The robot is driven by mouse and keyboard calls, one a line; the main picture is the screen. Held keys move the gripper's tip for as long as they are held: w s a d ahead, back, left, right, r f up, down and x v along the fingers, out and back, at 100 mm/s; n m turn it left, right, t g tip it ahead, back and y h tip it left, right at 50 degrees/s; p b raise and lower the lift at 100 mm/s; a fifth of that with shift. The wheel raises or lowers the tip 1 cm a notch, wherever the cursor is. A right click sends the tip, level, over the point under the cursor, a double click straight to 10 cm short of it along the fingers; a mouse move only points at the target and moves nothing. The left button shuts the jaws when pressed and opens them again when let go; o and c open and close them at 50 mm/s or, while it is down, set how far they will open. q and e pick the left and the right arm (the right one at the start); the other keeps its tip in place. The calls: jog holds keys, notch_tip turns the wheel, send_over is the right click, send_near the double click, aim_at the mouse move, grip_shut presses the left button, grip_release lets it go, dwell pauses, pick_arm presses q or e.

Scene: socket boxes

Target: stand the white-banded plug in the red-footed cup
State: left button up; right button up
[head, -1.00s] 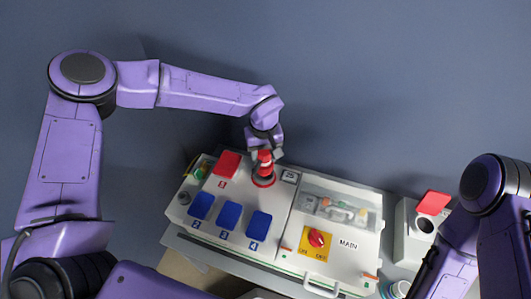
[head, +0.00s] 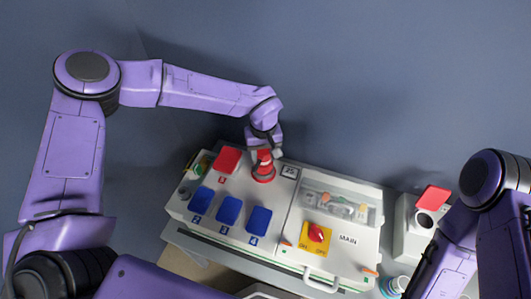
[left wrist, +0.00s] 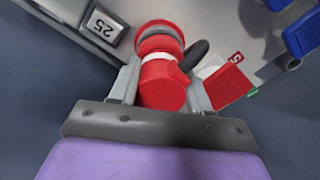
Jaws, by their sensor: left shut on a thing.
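The red plug with a white band (left wrist: 158,57) is in my left gripper (left wrist: 165,78), its jaws closed on either side of the red body. In the head view, the gripper (head: 264,150) holds the plug (head: 264,157) upright over the box. A round red foot (head: 263,177) lies on the box directly below the plug; it shows as red rings (left wrist: 152,28) in the left wrist view. The plug lines up with this cup. I cannot tell how deep it sits, as the plug hides the opening. My right gripper is out of view.
The white box (head: 283,245) carries a red lid (head: 228,159), several blue lids (head: 229,211), a clear cover (head: 335,203) and a red rotary switch (head: 316,233). A grey socket box (head: 412,236) with a raised red lid (head: 433,198) stands to the right.

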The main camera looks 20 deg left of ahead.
pick_arm(q)
jog(key=shift+f, duration=0.1)
jog(key=shift+f, duration=0.5)
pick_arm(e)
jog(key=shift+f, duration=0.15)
pick_arm(q)
jog(key=o, duration=1.2)
notch_tip(320, 180, up, 10)
jog(key=shift+r+b, duration=0.1)
jog(key=shift+b, duration=0.2)
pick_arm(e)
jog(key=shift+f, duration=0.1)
pick_arm(q)
jog(key=shift+r+p, duration=0.3)
jog(key=shift+r, duration=0.1)
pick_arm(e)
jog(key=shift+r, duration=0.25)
pick_arm(q)
notch_tip(320, 180, up, 6)
jog(key=p, duration=0.8)
jog(key=shift+r+p, duration=0.25)
jog(key=shift+p, duration=0.05)
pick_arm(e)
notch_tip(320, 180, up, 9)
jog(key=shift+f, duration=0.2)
